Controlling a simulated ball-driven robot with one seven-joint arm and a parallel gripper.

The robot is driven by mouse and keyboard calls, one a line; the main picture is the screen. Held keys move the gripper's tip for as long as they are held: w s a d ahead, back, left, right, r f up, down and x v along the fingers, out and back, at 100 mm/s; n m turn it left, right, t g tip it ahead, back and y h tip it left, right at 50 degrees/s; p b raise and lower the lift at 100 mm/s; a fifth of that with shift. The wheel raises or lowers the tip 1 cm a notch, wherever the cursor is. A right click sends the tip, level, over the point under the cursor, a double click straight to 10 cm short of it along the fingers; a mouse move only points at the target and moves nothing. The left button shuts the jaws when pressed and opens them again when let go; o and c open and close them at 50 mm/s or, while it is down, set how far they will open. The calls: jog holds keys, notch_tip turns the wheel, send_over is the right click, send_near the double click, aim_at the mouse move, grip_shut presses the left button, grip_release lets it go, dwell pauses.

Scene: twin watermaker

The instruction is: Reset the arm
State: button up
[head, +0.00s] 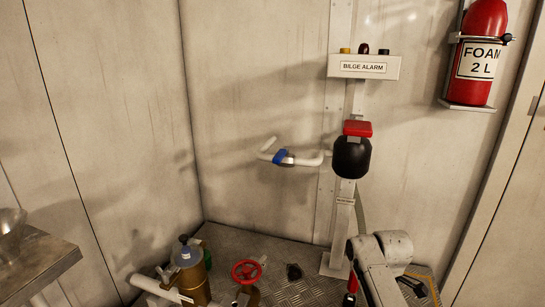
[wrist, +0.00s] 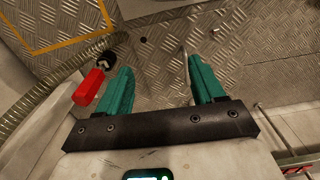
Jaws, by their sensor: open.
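My gripper (wrist: 158,64) shows in the wrist view with its two teal fingers spread apart and nothing between them. It points down toward the metal tread-plate floor (wrist: 230,60). My pale arm (head: 380,258) shows at the lower right of the head view. The gripper's fingers cannot be made out in the head view. A red block-like part (wrist: 88,88) with a black end lies just left of the left finger in the wrist view; I cannot tell whether they touch.
A post carries a bilge alarm box (head: 364,66) and a black part with a red top (head: 351,158). A white pipe with a blue handle (head: 284,157) is left of it. A red valve wheel (head: 246,271), a brass canister (head: 192,280) and a fire extinguisher (head: 482,52) also show.

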jog(key=s+a+f+m, duration=0.1)
jog(key=s+f+m, duration=0.3)
jog(key=s, duration=0.5)
jog(key=s+a+f+m, duration=0.1)
jog(key=s+f+m, duration=0.3)
jog(key=s, duration=0.6)
jog(key=s+d+r+m+t, duration=0.1)
jog(key=s+r+m, duration=0.15)
jog(key=s, duration=0.95)
jog(key=s+d+r+m, duration=0.2)
jog(key=s+m, duration=0.2)
jog(key=s, duration=0.8)
notch_tip(320, 180, up, 27)
jog(key=p, duration=2.7)
jog(key=shift+w+a, duration=0.2)
jog(key=shift+w, duration=0.2)
